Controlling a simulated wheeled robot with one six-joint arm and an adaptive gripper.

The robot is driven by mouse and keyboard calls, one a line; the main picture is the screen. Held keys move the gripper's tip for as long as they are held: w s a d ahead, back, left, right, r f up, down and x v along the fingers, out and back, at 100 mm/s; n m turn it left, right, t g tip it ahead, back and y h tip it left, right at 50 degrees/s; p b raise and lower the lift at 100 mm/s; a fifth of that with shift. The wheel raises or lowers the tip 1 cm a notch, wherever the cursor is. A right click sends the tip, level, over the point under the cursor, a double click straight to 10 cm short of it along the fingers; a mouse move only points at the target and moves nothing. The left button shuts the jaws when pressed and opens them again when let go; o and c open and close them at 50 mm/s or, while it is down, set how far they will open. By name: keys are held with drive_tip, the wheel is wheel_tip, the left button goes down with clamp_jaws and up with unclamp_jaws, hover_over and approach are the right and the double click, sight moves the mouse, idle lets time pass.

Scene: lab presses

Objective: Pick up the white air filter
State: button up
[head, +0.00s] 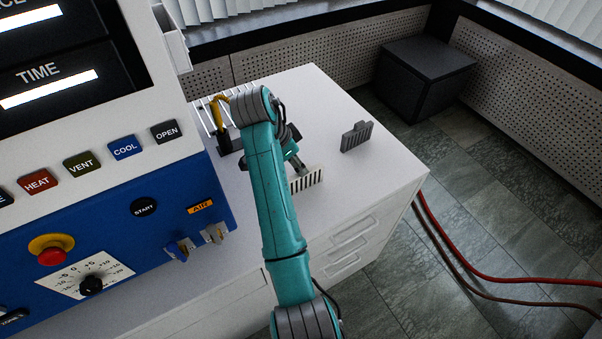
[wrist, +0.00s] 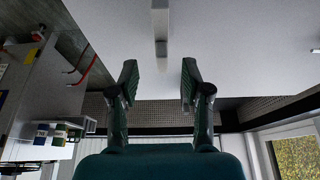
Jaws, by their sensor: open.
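The white air filter (head: 307,181), a pale plate with dark slots, stands on the white cabinet top in the head view, partly hidden by my arm. My gripper (head: 296,162) is close beside it, on its far side in the picture. In the wrist view, my gripper (wrist: 160,82) is open with its two fingers well apart. A narrow pale bar, which looks like the filter seen edge-on (wrist: 160,22), lies ahead, in line with the gap. Nothing is held. Contact with the fingers cannot be told.
A grey slotted filter (head: 357,138) stands to the right on the white cabinet top (head: 385,175). Red hoses (head: 480,277) run along the floor.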

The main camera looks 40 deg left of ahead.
sight(307, 175)
drive_tip(key=x, duration=0.4)
drive_tip(key=shift+a, duration=0.1)
drive_tip(key=shift+x, duration=2.7)
drive_tip(key=shift+r, duration=0.1)
clamp_jaws()
